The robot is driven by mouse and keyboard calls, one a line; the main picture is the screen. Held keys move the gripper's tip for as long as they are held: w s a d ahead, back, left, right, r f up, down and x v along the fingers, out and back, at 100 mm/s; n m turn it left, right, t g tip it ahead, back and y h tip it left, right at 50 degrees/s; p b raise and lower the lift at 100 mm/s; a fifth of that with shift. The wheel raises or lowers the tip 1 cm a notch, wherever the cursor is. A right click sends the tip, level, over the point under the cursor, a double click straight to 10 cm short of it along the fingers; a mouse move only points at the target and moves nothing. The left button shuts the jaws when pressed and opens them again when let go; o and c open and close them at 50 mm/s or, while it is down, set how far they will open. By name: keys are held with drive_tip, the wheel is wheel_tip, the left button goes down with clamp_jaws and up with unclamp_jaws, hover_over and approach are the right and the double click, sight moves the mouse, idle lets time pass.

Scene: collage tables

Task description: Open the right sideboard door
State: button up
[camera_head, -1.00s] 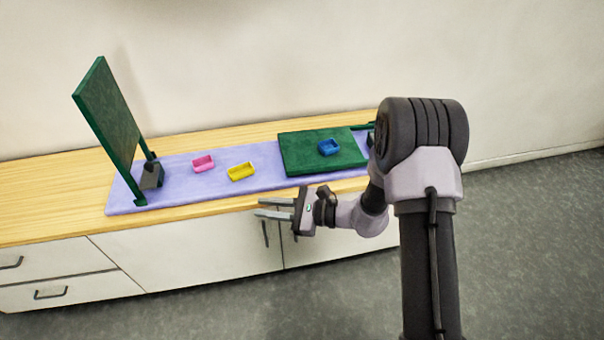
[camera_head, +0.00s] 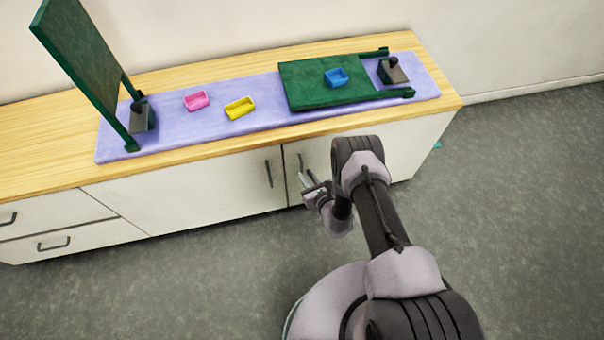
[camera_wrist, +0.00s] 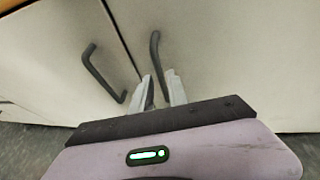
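The right sideboard door (camera_head: 395,150) is a white panel and looks closed. Its dark bar handle (camera_head: 300,163) stands near the seam with the left door; it also shows in the wrist view (camera_wrist: 155,50). My gripper (camera_head: 304,181) is in front of this handle. In the wrist view the two grey fingertips (camera_wrist: 159,76) are apart, and the handle's lower end appears between them. I cannot tell whether either finger touches it. My arm hides part of the right door in the head view.
The left door (camera_head: 190,195) has its own handle (camera_head: 268,173) close by on the left. Drawers (camera_head: 50,225) are further left. On top, a purple mat (camera_head: 170,145) bears green panels (camera_head: 310,85) and small pink, yellow and blue trays. Grey floor is clear around the front.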

sight(302, 171)
drive_tip(key=shift+b+x, duration=0.8)
drive_tip(key=shift+x, duration=1.55)
drive_tip(key=shift+r, duration=0.1)
clamp_jaws()
